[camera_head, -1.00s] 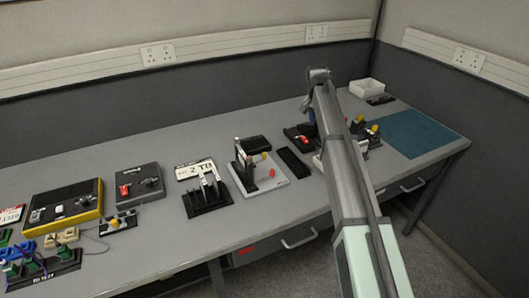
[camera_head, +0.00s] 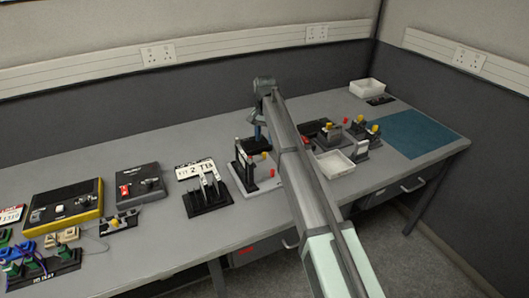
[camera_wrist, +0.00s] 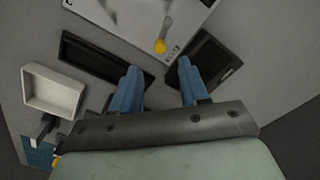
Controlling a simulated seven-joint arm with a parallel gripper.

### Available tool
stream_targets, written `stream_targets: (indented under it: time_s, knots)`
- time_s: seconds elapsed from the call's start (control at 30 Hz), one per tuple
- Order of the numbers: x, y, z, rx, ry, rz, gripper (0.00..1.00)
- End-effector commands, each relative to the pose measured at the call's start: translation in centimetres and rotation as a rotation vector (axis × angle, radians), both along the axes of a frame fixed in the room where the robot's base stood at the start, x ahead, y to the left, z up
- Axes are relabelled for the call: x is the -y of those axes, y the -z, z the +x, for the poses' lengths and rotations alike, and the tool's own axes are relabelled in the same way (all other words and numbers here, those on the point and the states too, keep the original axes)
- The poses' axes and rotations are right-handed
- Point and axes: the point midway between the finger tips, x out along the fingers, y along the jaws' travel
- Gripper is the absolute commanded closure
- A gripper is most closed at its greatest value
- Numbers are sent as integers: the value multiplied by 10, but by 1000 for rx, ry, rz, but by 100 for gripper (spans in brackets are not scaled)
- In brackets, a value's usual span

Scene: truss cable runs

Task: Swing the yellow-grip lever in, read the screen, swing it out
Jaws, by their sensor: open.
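The lever's yellow grip (camera_wrist: 160,46) shows in the wrist view at the end of a metal arm, over a pale base plate (camera_wrist: 130,12). My gripper (camera_wrist: 160,66) is open, with its blue fingers apart and nothing between them. In the picture the yellow grip lies just beyond the fingertips, roughly midway between them; the height gap cannot be told. A dark box (camera_wrist: 208,66), possibly the screen unit, lies partly behind the right finger; no reading is legible.
A black tray (camera_wrist: 100,58) and a white tray (camera_wrist: 52,90) lie left of the fingers in the wrist view. In the head view, a black lever stand (camera_head: 208,196) is left of the fixture. A blue mat (camera_head: 415,135) lies at the right.

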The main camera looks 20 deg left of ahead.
Motion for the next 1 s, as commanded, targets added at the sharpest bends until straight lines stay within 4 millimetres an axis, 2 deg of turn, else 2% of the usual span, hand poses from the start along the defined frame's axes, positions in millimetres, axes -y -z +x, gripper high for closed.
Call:
stream_targets:
  time_s: [0.03, 0.2, 0.4, 0.6, 0.93, 1.0]
  knots:
    - [1, 11, -1, -2, 0, -2, 56]
    - [0, 39, -1, -2, 0, -2, 56]
    - [0, 64, 0, -1, 0, -1, 56]
    - [0, 75, 0, 0, 0, 0, 56]
    - [0, 77, 0, 1, 0, 0, 56]
    - [0, 77, 0, 0, 0, 0, 62]
